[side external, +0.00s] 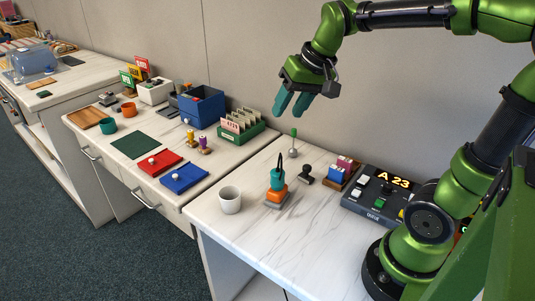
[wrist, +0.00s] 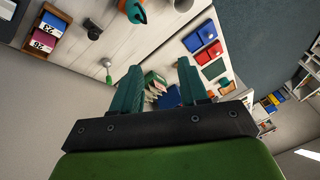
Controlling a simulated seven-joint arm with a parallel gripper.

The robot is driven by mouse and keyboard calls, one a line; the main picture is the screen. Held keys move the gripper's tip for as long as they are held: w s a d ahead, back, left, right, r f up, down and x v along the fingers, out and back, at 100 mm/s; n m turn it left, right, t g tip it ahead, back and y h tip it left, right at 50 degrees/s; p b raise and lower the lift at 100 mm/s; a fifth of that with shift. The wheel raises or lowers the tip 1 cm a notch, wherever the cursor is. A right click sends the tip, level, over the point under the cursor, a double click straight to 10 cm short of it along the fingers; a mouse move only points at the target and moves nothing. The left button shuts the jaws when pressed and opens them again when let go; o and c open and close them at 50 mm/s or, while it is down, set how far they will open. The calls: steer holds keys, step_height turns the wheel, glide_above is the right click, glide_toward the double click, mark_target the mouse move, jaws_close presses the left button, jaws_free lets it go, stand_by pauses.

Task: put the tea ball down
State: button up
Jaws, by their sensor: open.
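What looks like the tea ball (side external: 293,152), a small silvery ball with a green handle pointing up, stands on the near white counter (side external: 330,243) close to the wall. It also shows in the wrist view (wrist: 109,77), to the left of the fingers. My gripper (side external: 292,105) is above the counter's back edge, higher than the tea ball and clear of it. Its two teal fingers are apart, with nothing between them in the wrist view (wrist: 160,64).
Near the tea ball are a dark stamp (side external: 306,175), a teal-and-orange tool (side external: 277,188), a white cup (side external: 230,200), a wooden card box (side external: 342,173) and a display console (side external: 378,198). A green card box (side external: 241,131) stands on the neighbouring counter. The near counter's front is bare.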

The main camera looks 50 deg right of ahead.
steer(key=s+a+f+n+t+y, duration=0.1)
steer(key=s+a+f+t, duration=0.1)
steer(key=s+a, duration=0.4)
steer(key=shift+s+a+f+n, duration=0.3)
steer(key=shift+s+a, duration=0.05)
steer(key=shift+s, duration=1.3)
